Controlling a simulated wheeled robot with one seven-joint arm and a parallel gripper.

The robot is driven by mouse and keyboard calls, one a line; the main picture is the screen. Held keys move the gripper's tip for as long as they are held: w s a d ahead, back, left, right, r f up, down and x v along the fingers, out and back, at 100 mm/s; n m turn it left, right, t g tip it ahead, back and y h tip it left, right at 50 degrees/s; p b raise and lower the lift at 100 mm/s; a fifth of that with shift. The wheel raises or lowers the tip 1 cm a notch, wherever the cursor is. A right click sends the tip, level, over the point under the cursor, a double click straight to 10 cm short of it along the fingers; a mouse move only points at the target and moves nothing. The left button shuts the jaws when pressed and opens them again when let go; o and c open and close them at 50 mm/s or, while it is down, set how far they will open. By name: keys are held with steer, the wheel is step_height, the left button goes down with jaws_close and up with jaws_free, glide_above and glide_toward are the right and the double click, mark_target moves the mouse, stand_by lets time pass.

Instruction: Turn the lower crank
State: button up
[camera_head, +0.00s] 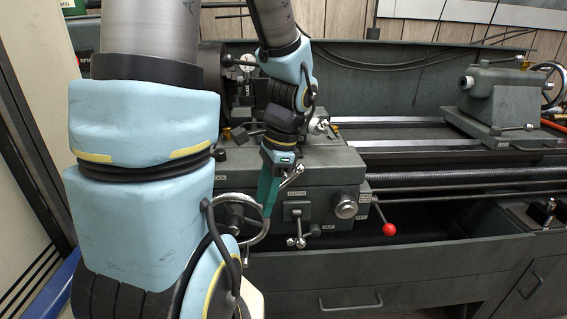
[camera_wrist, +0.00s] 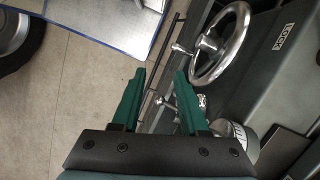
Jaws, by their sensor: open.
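My gripper (camera_head: 267,208) points down in front of the lathe's carriage, its green fingers beside the metal handwheel (camera_head: 236,203). In the wrist view my gripper (camera_wrist: 159,76) is open, with two green fingers apart and nothing clamped between them. A small metal crank handle (camera_head: 297,241) sits low on the front of the carriage, right of and below the fingertips. Another crank handle (camera_head: 291,178) sits higher, close to the fingers. The wrist view shows a thin metal handle (camera_wrist: 161,99) between and beyond the fingers. I cannot tell which of the two it is.
The handwheel (camera_wrist: 221,44) fills the upper right of the wrist view, beside a panel labelled LOCK (camera_wrist: 283,38). A red-knobbed lever (camera_head: 388,229) juts out at right. Bare floor (camera_wrist: 75,110) lies at left.

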mark_target(286, 178)
steer(key=w+d+r+m+t+y+p, duration=0.25)
steer(key=d+m, duration=0.35)
steer(key=m, duration=0.6)
steer(key=w+d+r+m+t+y+p, duration=0.1)
steer(key=d+r+m+t+y, duration=0.4)
steer(key=m, duration=0.6)
steer(key=shift+g+h, duration=0.75)
steer(key=shift+g, duration=0.1)
steer(key=x, duration=0.4)
steer(key=d+f+p+x, duration=0.1)
steer(key=x, duration=0.2)
steer(key=p+x, duration=0.1)
steer(key=x, duration=0.3)
steer(key=shift+w+f, duration=0.2)
steer(key=shift+f, duration=0.15)
jaws_close()
